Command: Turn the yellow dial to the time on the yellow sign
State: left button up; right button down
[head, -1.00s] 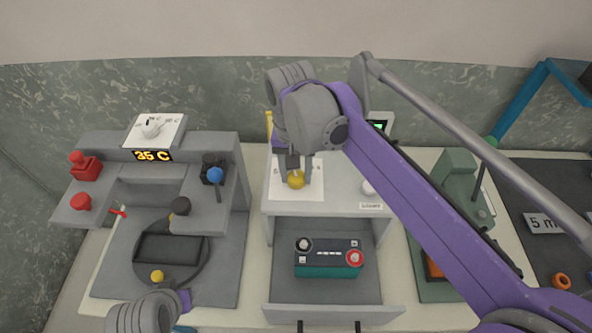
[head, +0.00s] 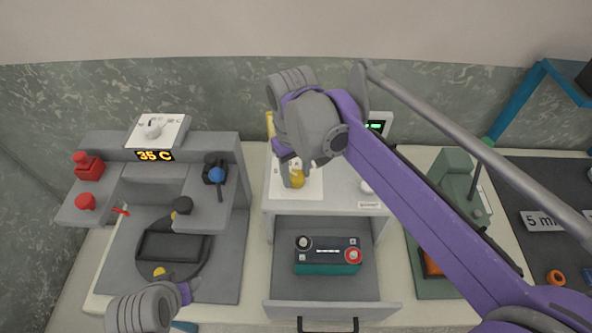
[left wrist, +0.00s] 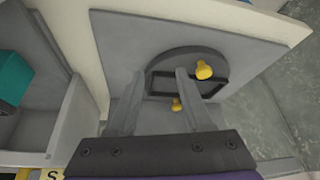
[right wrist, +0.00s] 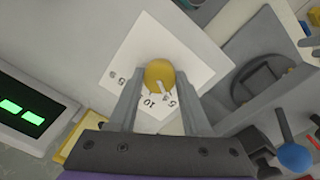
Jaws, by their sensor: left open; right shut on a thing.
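The yellow dial (right wrist: 159,76) sits on a white plate with printed numbers, 5 and 10 among them (right wrist: 183,60). A small white pointer on the dial (right wrist: 164,93) lies near the 5 and 10 marks. My right gripper (right wrist: 160,82) is shut on the dial, a finger on each side. In the head view the dial (head: 297,179) shows below my right gripper (head: 292,172). A yellow upright piece (head: 269,126) stands behind it, mostly hidden by my arm; I cannot read it. My left gripper (left wrist: 161,76) is open and empty above the left station.
The left station has a "35 C" display (head: 154,156), red knobs and a blue-knobbed lever (head: 216,175). An open drawer (head: 375,309) holds a teal battery (head: 328,257).

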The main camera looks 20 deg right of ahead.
aim_at(295, 177)
dwell(0.4)
jog(key=shift+c, duration=1.7)
grip_release()
notch_tip(295, 177, up, 11)
jog(key=shift+a+p, duration=0.15)
jog(key=shift+p, duration=0.3)
jog(key=shift+s+f, duration=0.1)
jog(key=shift+f, duration=0.05)
